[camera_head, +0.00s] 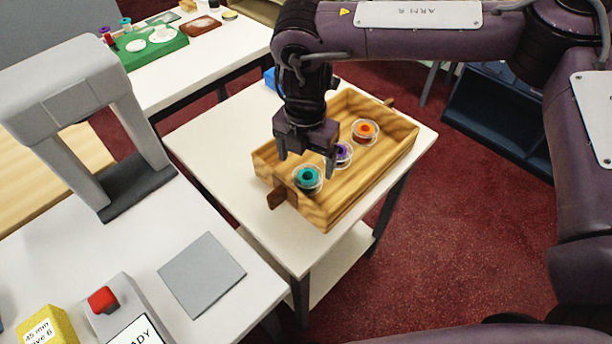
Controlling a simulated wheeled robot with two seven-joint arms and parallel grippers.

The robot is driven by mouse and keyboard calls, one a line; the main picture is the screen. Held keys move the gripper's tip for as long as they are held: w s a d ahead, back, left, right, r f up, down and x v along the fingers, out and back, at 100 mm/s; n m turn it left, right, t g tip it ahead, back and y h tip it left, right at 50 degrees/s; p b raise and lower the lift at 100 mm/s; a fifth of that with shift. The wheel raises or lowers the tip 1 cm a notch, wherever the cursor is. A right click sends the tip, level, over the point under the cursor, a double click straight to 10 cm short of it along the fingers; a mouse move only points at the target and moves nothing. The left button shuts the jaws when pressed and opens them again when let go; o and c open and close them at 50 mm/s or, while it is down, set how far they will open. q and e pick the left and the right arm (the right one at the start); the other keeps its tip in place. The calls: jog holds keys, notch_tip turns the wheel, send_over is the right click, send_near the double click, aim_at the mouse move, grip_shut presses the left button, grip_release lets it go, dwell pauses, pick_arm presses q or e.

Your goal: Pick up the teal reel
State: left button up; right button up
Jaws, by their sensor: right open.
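The teal reel (308,178) is a small clear-rimmed spool with a teal core. It sits in the front left part of a wooden tray (341,209) on a white table. My right gripper (307,164) is over the tray, pointing down, with its two fingers apart and nothing seen between them. Its fingertips appear just above and behind the teal reel; I cannot tell the exact height. A purple reel (344,154) is partly hidden behind the right finger. My left gripper is out of view.
An orange reel (365,130) lies farther back in the tray. A grey arch-shaped device (62,85) stands at left, near a flat grey plate (202,273) and a box with a red button (103,299). A back table holds a green tray (150,50).

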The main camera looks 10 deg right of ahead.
aim_at(308, 174)
jog(key=f, duration=0.3)
jog(key=shift+s+d+f+p, duration=0.2)
jog(key=shift+f+p, duration=0.1)
jog(key=shift+f, duration=0.7)
jog(key=c, duration=1.1)
jog(key=shift+o, duration=0.2)
jog(key=shift+r, duration=0.1)
